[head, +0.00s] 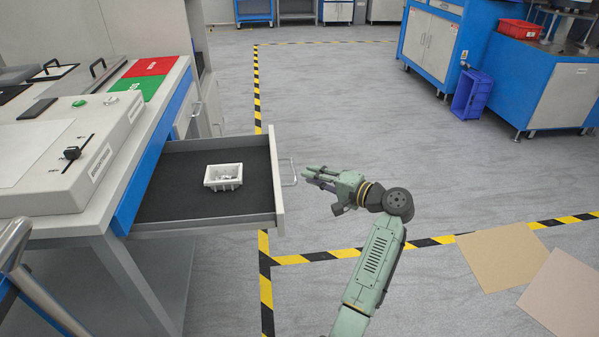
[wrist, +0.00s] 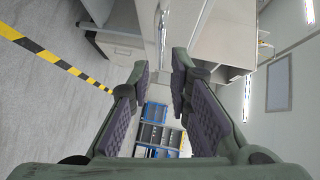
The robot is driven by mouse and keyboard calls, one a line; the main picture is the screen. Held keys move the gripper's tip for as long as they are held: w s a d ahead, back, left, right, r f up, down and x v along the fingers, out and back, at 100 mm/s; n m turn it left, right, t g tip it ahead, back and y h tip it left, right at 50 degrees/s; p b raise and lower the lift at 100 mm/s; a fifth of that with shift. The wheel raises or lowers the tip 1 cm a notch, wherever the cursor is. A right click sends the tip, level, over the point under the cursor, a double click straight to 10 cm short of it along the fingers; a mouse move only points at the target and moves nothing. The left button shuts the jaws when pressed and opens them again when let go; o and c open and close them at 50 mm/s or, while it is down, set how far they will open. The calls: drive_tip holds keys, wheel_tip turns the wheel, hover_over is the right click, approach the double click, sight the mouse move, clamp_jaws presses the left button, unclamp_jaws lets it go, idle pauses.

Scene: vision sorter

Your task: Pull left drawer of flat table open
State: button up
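A drawer (head: 277,184) of the flat table (head: 122,246) stands pulled far out to the right. It has a dark lining, a pale front and a metal bar handle (head: 291,172). A small white tray (head: 223,187) with small parts lies in it. My gripper (head: 312,176) is just right of the handle, with its fingers pointing left toward it. A small gap shows between the fingertips and the handle. In the wrist view the two fingers (wrist: 159,75) are apart with nothing between them. A metal bar, likely the handle, shows ahead of them.
A control box (head: 60,150) and red and green pads (head: 152,66) are on the table top. Another handle (head: 196,109) shows farther back. Blue cabinets (head: 430,45) and a purple crate (head: 471,94) stand at the right. Floor around my arm is clear, with flat brown sheets (head: 502,257) at right.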

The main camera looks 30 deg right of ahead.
drive_tip(key=shift+v, duration=2.2)
